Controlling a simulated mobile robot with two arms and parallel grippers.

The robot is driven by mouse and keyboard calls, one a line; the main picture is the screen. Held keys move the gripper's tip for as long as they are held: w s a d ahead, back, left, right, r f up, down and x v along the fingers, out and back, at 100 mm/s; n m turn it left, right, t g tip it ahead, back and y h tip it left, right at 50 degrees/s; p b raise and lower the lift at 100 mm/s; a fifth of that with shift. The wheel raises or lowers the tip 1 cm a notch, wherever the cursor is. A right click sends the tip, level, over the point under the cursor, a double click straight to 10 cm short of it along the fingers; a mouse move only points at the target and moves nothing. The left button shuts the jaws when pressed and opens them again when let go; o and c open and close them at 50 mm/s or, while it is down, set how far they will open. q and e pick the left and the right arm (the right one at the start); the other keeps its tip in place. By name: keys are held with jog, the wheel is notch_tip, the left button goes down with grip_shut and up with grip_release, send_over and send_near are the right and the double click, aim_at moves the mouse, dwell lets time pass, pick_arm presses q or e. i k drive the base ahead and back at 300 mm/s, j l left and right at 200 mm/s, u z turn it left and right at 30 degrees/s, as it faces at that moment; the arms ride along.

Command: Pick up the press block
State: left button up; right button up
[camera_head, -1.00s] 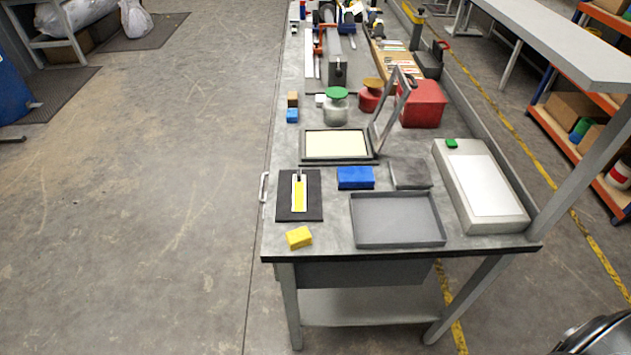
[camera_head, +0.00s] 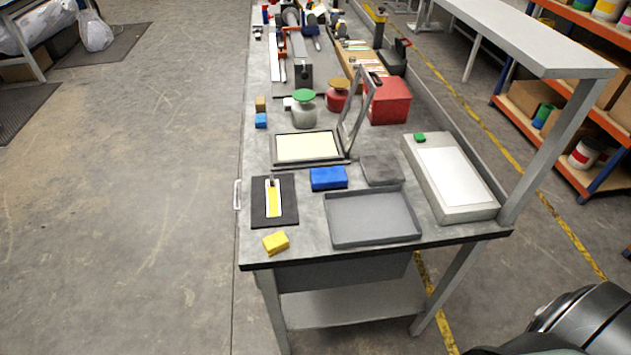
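No block in view is marked as the press block, and I cannot tell which one it is. A blue block (camera_head: 328,178) lies on the bench between the framed cream panel and the grey tray. A flat dark grey block (camera_head: 381,170) lies just right of it. A small blue block (camera_head: 261,120) and a small tan block (camera_head: 261,104) stand farther back along the left edge. Neither of my grippers is in view.
The workbench (camera_head: 310,225) holds a shallow grey tray (camera_head: 375,240), a black pad (camera_head: 288,212) with a yellow-and-white tool, a framed cream panel (camera_head: 307,147) with a raised metal frame, and a light box (camera_head: 455,180). A raised shelf (camera_head: 530,45) overhangs the right.

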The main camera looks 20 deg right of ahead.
aim_at(331, 179)
jog(key=i+j+z, duration=0.25)
jog(key=j+z, duration=0.3)
jog(key=i+j+z, duration=0.25)
jog(key=j, duration=0.25)
jog(key=k, duration=0.1)
